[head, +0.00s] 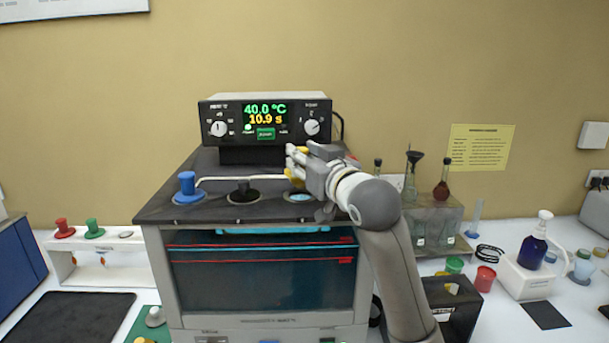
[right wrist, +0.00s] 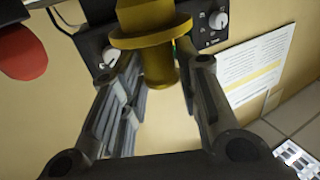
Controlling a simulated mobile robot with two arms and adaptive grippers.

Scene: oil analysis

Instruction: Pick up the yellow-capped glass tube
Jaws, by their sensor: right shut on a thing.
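The yellow cap of the glass tube (head: 293,173) shows at the fingertips of my right gripper (head: 300,163), just above the right-hand opening in the bath's lid. My right gripper is shut on this cap. In the right wrist view the yellow flanged cap (right wrist: 150,45) sits between the two fingers of the right gripper (right wrist: 160,75). The glass part of the tube cannot be made out in either view. My left gripper is not in view.
The heated bath (head: 160,205) has a blue plug (head: 187,187) and a black plug (head: 243,192) in its lid. Its display unit (head: 265,120) stands behind. A white rack (head: 85,262) with red and green caps is at left. A flask rack (head: 440,220) and spray bottle (head: 533,247) stand at right.

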